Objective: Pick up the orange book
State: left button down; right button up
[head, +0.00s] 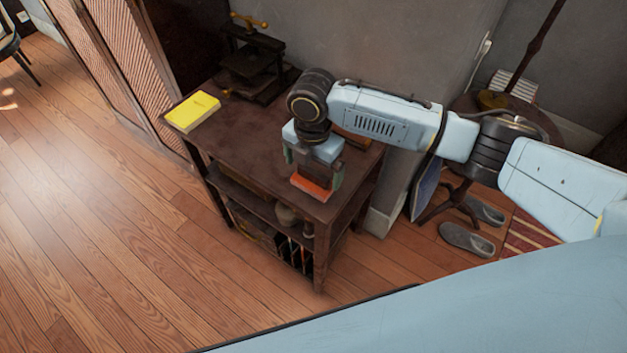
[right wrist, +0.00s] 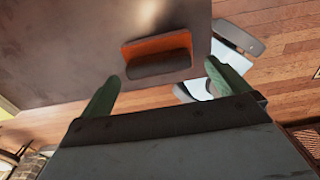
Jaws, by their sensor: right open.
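The orange book (head: 311,187) lies near the front right corner of the dark wooden table (head: 240,150). My right gripper (head: 313,172) is open above it, with one green finger toward each side of the book. The gripper hides part of the book in the head view. In the right wrist view the orange book (right wrist: 158,46) lies beyond the two open green fingertips (right wrist: 163,75), in line with the gap between them. A dark shape covers its near part there. Nothing is between the fingers. My left gripper is not in view.
A yellow book (head: 193,112) lies at the table's left edge. A dark screw press (head: 250,60) stands at the back. Another brownish flat item (head: 352,138) lies behind my right gripper. Grey slippers (head: 467,240) are on the floor to the right. The table's middle is clear.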

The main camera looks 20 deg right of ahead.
aim_at(314, 171)
jog(key=f, duration=0.2)
jog(key=f+b, duration=0.1)
jog(key=f, duration=0.1)
jog(key=shift+w+d+f, duration=0.1)
jog(key=shift+w+d, duration=0.05)
jog(key=shift+w, duration=0.05)
jog(key=shift+f, duration=0.15)
jog(key=shift+c, duration=0.3)
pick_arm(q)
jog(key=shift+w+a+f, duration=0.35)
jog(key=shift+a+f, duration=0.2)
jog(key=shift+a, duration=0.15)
pick_arm(e)
jog(key=c, duration=0.7)
